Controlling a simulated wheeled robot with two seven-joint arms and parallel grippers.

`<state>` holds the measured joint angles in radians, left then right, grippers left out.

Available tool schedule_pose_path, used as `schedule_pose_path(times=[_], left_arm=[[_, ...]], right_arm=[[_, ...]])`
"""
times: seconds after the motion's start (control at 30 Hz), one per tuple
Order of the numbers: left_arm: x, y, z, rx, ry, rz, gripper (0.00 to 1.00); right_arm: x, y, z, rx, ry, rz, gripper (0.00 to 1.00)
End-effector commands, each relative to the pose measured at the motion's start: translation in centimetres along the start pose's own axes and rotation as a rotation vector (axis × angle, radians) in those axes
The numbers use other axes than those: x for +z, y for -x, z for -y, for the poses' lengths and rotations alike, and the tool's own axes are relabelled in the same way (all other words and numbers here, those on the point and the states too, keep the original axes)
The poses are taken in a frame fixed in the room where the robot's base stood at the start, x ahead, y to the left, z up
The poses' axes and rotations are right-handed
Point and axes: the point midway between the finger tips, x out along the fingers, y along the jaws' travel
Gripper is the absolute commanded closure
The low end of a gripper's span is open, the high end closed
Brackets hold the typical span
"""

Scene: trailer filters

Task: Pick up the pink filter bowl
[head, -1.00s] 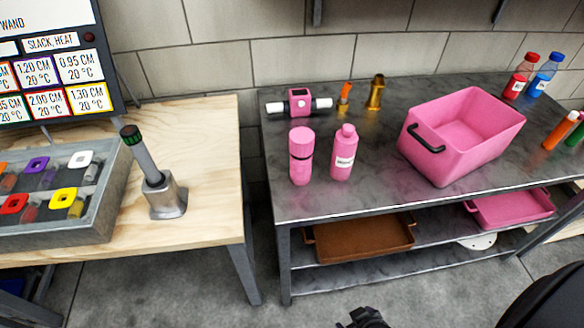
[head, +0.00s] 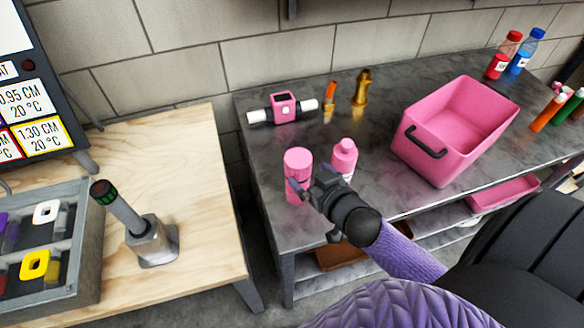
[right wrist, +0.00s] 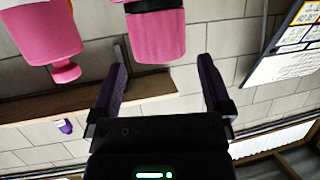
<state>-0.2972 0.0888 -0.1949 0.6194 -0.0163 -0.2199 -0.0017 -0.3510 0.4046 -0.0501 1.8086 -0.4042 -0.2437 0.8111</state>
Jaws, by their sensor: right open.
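The pink filter bowl (head: 298,160), an upright pink cylinder, stands near the left front of the dark metal table. My right gripper (head: 311,178) is open and empty close in front of it, covering its lower right side. In the right wrist view the bowl (right wrist: 157,38) appears upside down, with a dark band near the frame's top edge. It lies ahead of my open right fingers (right wrist: 163,65), roughly in line with the gap between them. I cannot tell whether they touch it. My left gripper is not in view.
A pink bottle (head: 344,156) stands right beside the bowl; it also shows in the right wrist view (right wrist: 42,38). Behind are a pink device with white ends (head: 284,107) and brass fittings (head: 361,87). A pink bin (head: 455,130) stands to the right. A wooden bench (head: 205,190) is left.

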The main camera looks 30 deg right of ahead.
Motion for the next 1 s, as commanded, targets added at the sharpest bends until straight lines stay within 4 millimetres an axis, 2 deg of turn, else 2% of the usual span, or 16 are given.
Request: schedule_pose_path(times=[0.1,0.3,0.4,0.6,1.0], left_arm=[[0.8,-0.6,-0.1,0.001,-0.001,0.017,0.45],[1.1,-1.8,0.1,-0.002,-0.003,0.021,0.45],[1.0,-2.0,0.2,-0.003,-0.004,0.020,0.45],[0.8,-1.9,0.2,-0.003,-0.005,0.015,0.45],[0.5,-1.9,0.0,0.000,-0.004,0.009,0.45]], right_arm=[[0.2,-1.8,-0.1,0.001,0.001,0.001,0.00],[0.2,-5.8,-0.2,0.001,0.001,0.000,0.00],[0.1,-6.7,-0.2,0.002,0.000,0.002,0.00],[0.0,-6.7,-0.2,0.001,-0.001,0.002,0.00],[0.0,-6.7,-0.2,0.001,-0.001,0.003,0.85]])
